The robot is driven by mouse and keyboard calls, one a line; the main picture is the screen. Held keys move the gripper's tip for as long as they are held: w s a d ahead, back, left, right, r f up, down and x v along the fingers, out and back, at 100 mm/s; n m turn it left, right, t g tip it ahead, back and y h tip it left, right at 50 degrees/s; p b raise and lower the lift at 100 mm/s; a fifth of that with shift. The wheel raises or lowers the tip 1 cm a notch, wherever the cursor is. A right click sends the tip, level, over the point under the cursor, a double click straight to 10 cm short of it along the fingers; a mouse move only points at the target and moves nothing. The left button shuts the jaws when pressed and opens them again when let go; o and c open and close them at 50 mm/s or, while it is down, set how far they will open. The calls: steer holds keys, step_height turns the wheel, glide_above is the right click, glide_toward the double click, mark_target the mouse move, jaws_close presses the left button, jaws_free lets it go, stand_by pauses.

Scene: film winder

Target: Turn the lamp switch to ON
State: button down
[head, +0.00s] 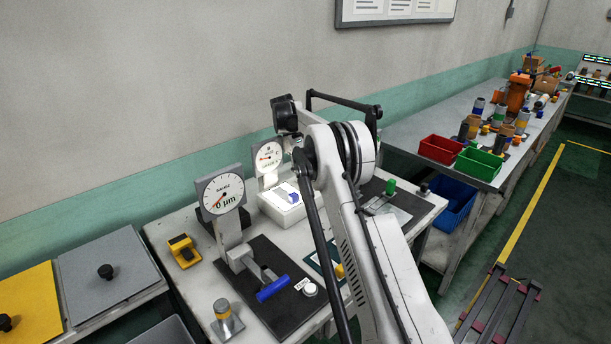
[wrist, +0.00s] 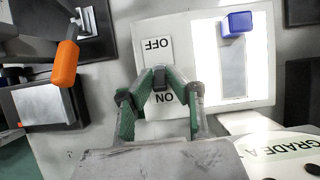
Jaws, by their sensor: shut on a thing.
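In the wrist view, the lamp switch (wrist: 159,81) is a small dark lever on a white box (wrist: 195,95). An OFF label (wrist: 157,46) lies above it and an ON label (wrist: 164,98) below it, both upside down in the picture. My gripper (wrist: 159,72) has green-lined fingers closed around the switch, which sits close to the ON label. The fingers partly hide the switch and its slot. A panel on the box (wrist: 207,60) is bright white. In the head view, the white box (head: 275,210) stands behind the gauge; my arm hides the gripper and switch.
A blue block (wrist: 237,24) sits over a grey strip on the bright panel. In the head view, a large dial gauge (head: 222,194) and a smaller dial (head: 268,156) stand near the box. A blue-handled lever (head: 272,289) lies in front. Red (head: 441,149) and green (head: 479,164) bins are right.

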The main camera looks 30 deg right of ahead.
stand_by(0.4)
steer(key=c, duration=1.7)
jaws_free()
steer(key=shift+w, duration=0.1)
step_height(320, 180, up, 10)
